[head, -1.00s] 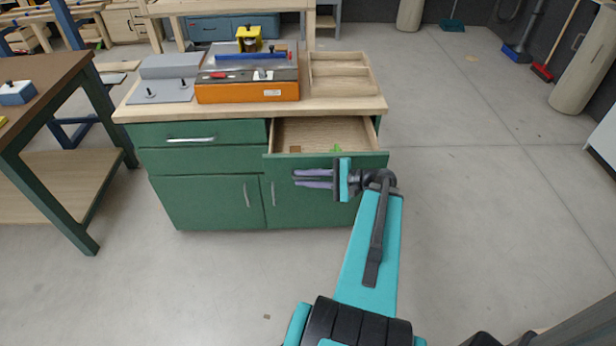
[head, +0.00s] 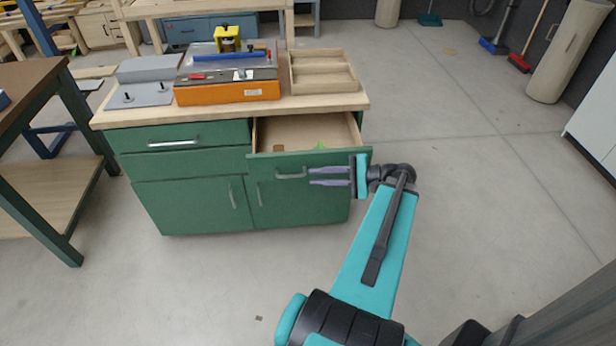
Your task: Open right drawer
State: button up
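The right drawer (head: 340,158) of the green cabinet (head: 190,203) stands pulled out, with its pale wooden inside showing. A small brown block and a green item (head: 320,146) lie in it. Its grey handle (head: 290,175) is on the green front. My gripper (head: 312,177) is in front of the drawer face, just right of the handle. Its two purple fingers point left with a gap between them, and I see nothing held. The left drawer (head: 175,138) is closed.
An orange machine (head: 228,92) and a wooden divided tray (head: 322,72) stand on the cabinet top. A dark-topped workbench (head: 30,85) is at the left. The floor (head: 480,170) to the right is clear.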

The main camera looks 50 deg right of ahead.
jog(key=shift+v, duration=2)
